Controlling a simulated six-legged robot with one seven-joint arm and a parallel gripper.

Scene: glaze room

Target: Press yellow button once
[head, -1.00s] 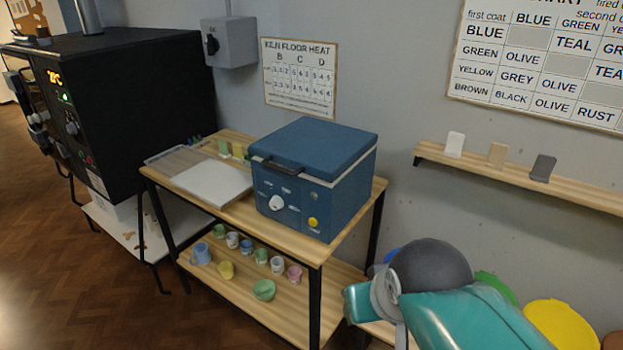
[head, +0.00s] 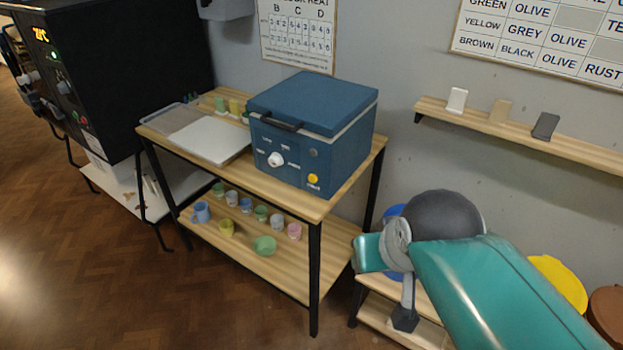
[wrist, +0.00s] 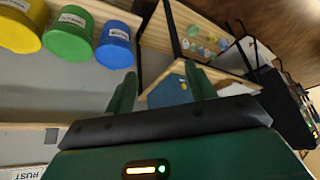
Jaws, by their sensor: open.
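The yellow button (head: 313,178) is a small round knob low on the front right of a blue box-shaped kiln (head: 345,150). In the wrist view, the yellow button (wrist: 184,86) shows as a small dot on the blue kiln (wrist: 168,93). My gripper (wrist: 162,88) is open and empty. Its two green fingers stand apart, with part of the kiln seen between them at a distance. The fingers are not clearly visible in the head view.
A white dial (head: 275,159) sits left of the button. The wooden table (head: 320,207) has small cups on its lower shelf (head: 290,275). A wall shelf (head: 570,138) holds three tiles. Coloured tubs, including a blue one (wrist: 115,48), stand at right. Floor in front is free.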

